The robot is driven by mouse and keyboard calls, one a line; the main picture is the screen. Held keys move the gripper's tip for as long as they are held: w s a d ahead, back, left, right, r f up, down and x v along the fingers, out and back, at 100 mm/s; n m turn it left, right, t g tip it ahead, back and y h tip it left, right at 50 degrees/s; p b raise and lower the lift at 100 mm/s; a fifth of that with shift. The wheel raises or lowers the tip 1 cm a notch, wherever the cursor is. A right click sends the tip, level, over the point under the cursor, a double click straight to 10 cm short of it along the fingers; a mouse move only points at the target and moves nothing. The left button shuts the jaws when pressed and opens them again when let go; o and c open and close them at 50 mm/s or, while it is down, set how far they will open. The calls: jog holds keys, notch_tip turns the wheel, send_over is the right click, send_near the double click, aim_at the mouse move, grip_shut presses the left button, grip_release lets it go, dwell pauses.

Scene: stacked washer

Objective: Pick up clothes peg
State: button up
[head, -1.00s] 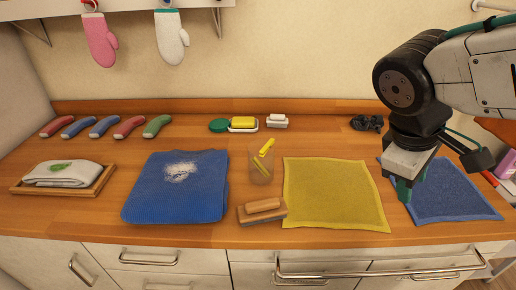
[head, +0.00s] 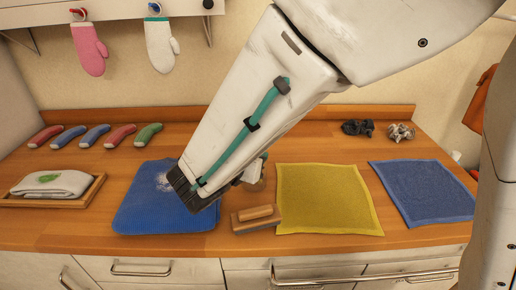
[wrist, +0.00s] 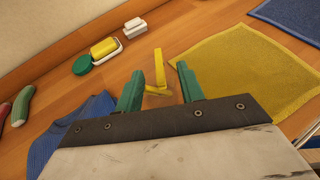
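A yellow clothes peg (wrist: 159,66) shows in the wrist view, standing steeply, with another yellow piece by its lower end. A clear cup seems to surround them, but its outline is faint. My gripper (wrist: 160,72) is open, its two green fingers apart on the left and right of the peg in the picture. Nothing is visibly gripped, and I cannot tell how far the fingertips are from the peg. In the head view my arm hides the peg and most of my gripper.
A wooden brush (head: 256,219) lies in front, beside the yellow cloth (head: 326,200). A blue cloth (head: 137,212) lies left, under my arm. A green round thing (wrist: 82,65), yellow sponge (wrist: 103,47) and white block (wrist: 135,27) stand near the back wall.

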jog(key=x, duration=0.5)
jog(key=shift+a+r, duration=0.1)
jog(key=shift+a, duration=0.05)
grip_shut()
jog(key=shift+r, duration=0.2)
jog(key=shift+r, duration=0.3)
jog(key=r, duration=0.2)
jog(key=shift+s+r, duration=0.3)
jog(key=shift+r, duration=0.1)
jog(key=s+r, duration=0.1)
jog(key=s, duration=1.4)
jog(key=shift+s+a, duration=0.2)
jog(key=shift+a, duration=0.05)
